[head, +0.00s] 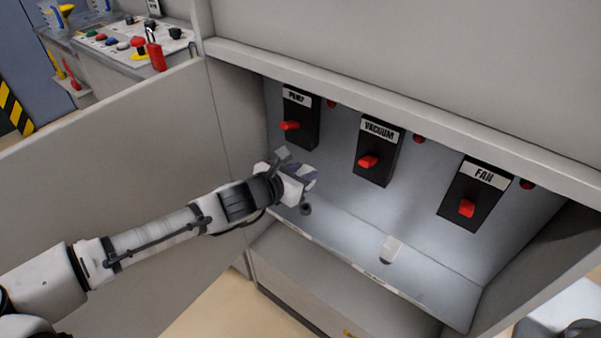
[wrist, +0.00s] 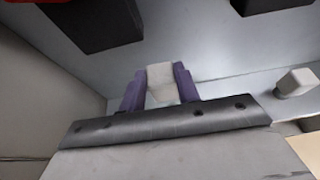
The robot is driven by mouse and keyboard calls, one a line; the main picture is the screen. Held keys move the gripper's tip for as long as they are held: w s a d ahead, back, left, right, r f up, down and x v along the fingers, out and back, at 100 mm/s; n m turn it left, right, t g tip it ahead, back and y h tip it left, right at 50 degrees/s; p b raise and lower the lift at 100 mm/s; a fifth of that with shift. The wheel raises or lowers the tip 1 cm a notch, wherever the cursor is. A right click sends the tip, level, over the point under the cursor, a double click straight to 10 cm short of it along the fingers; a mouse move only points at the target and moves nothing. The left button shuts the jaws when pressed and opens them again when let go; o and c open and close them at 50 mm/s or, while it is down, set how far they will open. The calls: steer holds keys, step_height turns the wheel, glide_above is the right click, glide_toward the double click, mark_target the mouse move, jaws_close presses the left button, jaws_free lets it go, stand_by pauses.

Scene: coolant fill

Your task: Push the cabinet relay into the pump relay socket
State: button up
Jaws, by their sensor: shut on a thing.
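My gripper (head: 308,175) is inside the open cabinet, in front of the lower back wall and below the pump switch. In the wrist view its purple fingers (wrist: 160,90) are shut on a pale, blocky relay (wrist: 161,76), with one finger on each side. The relay's lower end is hidden by the gripper body. In the head view the gripper largely hides the held relay. A small dark round piece (head: 305,209) shows just below the gripper near the cabinet shelf; I cannot tell whether it is the pump relay socket.
A second pale block (head: 391,248) stands on the shelf to the right; it also shows in the wrist view (wrist: 298,81). Pump (head: 300,117), vacuum (head: 378,152) and fan (head: 474,195) switches with red handles line the back wall. The open door (head: 110,165) stands left.

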step_height(320, 180, down, 6)
steer(key=b, duration=0.5)
steer(key=shift+r, duration=0.1)
steer(key=shift+f+b, duration=1.4)
steer(key=shift+b, duration=0.05)
stand_by(1.7)
steer(key=o, duration=1)
steer(key=shift+o, duration=0.2)
steer(key=v, duration=1.3)
steer(key=shift+s+a+r+p, duration=0.2)
steer(key=shift+s+p, duration=0.1)
steer(key=shift+p, duration=0.05)
